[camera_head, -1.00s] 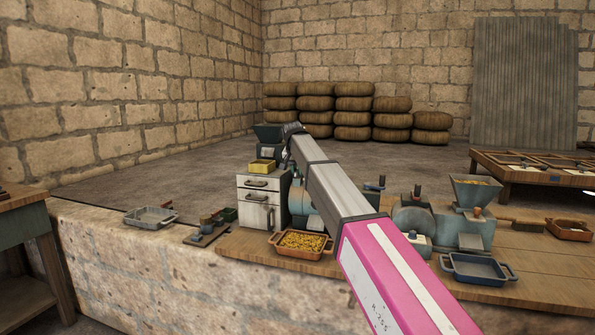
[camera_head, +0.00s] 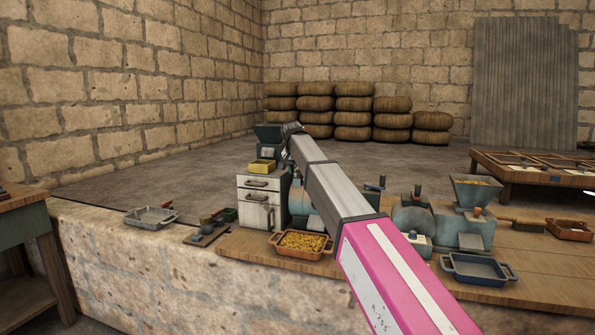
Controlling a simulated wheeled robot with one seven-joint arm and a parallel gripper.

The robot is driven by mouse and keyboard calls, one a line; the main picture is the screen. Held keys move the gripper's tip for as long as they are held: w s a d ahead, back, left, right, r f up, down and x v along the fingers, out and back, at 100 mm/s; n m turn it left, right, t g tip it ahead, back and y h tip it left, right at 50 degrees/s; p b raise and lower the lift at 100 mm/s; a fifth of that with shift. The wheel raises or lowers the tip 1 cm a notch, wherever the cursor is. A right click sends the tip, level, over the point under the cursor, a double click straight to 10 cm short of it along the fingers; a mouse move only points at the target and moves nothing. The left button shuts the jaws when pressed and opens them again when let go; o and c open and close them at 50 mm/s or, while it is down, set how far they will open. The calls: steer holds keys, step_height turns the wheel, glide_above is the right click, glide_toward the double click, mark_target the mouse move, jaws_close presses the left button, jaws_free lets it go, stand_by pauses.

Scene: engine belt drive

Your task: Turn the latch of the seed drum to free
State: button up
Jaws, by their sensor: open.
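My arm reaches from the lower right up to the machines at the left. Its wrist end is near the small hopper (camera_head: 268,132), and my gripper cannot be made out behind it. A blue-grey rounded machine body (camera_head: 305,203) is partly covered by my arm, beside the white cabinet with handles (camera_head: 262,200). Another blue-grey rounded body (camera_head: 412,215) with a dark upright handle (camera_head: 418,191) stands right of my arm. I cannot tell which part is the seed drum, and no latch can be picked out.
An orange-rimmed tray of yellow grain (camera_head: 302,243) stands on the wooden top at the front. A blue tray (camera_head: 479,268) is at the right front, below a grain-filled hopper (camera_head: 475,190). A grey tray (camera_head: 151,218) sits on the stone ledge at left. Stacked sacks stand behind.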

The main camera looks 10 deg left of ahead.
steer(key=v, duration=1)
steer(key=shift+s+r, duration=0.2)
steer(key=shift+r, duration=0.15)
steer(key=shift+a, duration=0.1)
